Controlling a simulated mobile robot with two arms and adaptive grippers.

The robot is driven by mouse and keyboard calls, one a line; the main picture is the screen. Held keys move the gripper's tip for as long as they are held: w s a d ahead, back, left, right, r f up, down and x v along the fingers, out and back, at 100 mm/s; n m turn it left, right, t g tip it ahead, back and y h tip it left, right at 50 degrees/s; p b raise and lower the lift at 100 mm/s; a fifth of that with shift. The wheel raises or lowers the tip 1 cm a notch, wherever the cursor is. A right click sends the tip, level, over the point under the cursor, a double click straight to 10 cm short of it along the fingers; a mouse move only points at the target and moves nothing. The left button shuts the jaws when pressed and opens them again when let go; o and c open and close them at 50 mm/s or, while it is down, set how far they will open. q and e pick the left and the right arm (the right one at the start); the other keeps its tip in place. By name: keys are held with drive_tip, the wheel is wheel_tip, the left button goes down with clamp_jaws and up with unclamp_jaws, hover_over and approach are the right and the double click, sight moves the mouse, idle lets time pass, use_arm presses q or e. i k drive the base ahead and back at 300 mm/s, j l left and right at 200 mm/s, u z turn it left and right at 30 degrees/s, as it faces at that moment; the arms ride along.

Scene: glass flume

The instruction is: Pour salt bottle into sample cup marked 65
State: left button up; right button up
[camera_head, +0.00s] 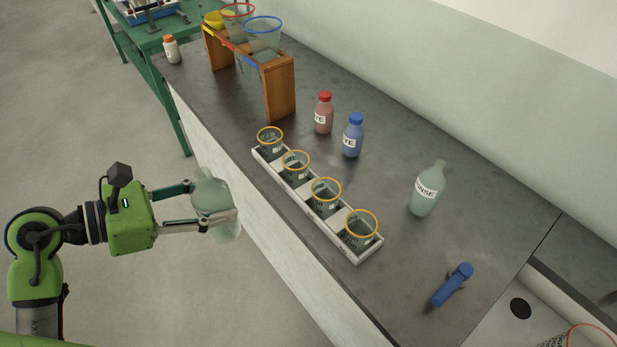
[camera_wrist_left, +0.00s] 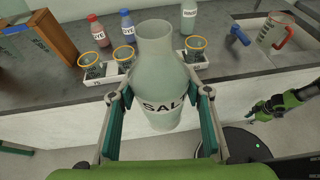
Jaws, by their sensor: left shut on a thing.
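My left gripper (camera_head: 214,205) is shut on the pale green salt bottle (camera_head: 211,190), in front of the bench's near edge. The wrist view shows the bottle (camera_wrist_left: 158,72) roughly upright, neck up, with its SALT label between the fingers. Several orange-rimmed sample cups (camera_head: 326,197) stand in a row in a white tray (camera_head: 317,236) on the bench, to the right of the bottle and apart from it. Their marks are too small to read, so I cannot tell which is 65. In the wrist view, my right gripper (camera_wrist_left: 259,112) is off to the right, its fingers unclear.
Red (camera_head: 324,115) and blue (camera_head: 353,137) dye bottles stand behind the tray. A rinse bottle (camera_head: 427,190) and a blue-handled object (camera_head: 453,284) are to the right. A wooden stand (camera_head: 281,90) is at the back left. Bare bench lies around the rinse bottle.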

sight(326, 192)
drive_tip(key=i+j+z, duration=0.2)
drive_tip(key=i+j, duration=0.15)
drive_tip(key=j, duration=0.3)
drive_tip(key=i+j+z, duration=0.15)
drive_tip(key=j, duration=0.2)
drive_tip(key=i+j+z, duration=0.1)
drive_tip(key=j, duration=0.25)
drive_tip(key=i+j+z, duration=0.1)
drive_tip(key=j, duration=0.25)
